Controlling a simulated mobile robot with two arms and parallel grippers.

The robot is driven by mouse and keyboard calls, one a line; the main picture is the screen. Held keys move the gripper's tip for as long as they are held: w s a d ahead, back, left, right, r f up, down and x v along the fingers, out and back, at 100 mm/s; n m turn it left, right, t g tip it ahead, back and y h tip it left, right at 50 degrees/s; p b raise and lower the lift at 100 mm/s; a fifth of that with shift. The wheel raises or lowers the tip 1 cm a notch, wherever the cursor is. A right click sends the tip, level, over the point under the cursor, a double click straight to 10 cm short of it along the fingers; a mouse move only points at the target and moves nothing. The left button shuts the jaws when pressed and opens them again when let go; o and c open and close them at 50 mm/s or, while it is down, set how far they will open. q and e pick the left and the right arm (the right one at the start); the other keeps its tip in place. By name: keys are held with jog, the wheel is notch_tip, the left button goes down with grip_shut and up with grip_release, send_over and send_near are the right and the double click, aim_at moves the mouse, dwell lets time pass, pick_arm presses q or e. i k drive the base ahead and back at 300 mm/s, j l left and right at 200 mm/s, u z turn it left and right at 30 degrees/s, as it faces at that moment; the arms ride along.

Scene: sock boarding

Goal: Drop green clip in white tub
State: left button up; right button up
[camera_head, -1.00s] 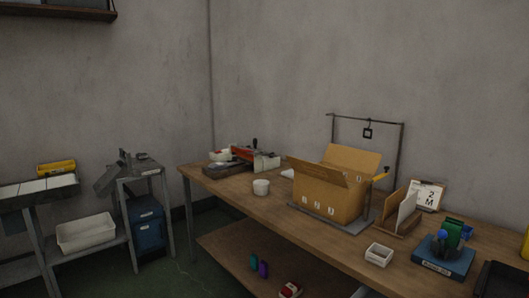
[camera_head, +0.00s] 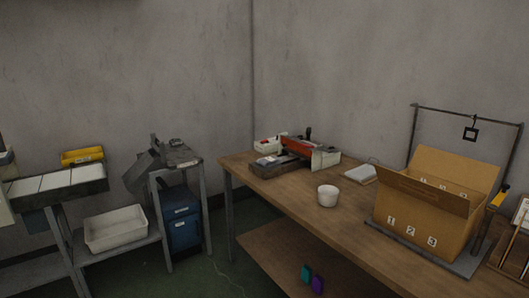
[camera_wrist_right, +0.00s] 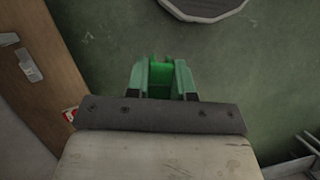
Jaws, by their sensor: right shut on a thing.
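My right gripper (camera_wrist_right: 160,82) is shut on the green clip (camera_wrist_right: 160,76), which shows bright green between its fingers in the right wrist view. Green floor lies below it there. A small round white tub (camera_head: 328,196) stands upright on the wooden bench in the head view, left of the cardboard box. A larger rectangular white bin (camera_head: 116,229) sits on a low shelf at the left. Neither gripper shows in the head view, and my left gripper is in no view.
The wooden bench (camera_head: 290,200) carries a red and grey device (camera_head: 298,150), an open cardboard box (camera_head: 430,205) and a grey metal frame (camera_head: 412,135). A blue cabinet (camera_head: 181,218) stands left of the bench. Bench top around the round tub is clear.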

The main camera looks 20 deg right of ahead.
aim_at(327, 201)
jog(key=i+j+z, duration=0.1)
jog(key=i, duration=0.35)
jog(key=i+j+z, duration=0.1)
jog(key=i, duration=0.3)
jog(key=i+j+z, duration=0.1)
jog(key=i, duration=0.3)
jog(key=i+j, duration=0.25)
jog(key=i, duration=0.2)
jog(key=z, duration=0.05)
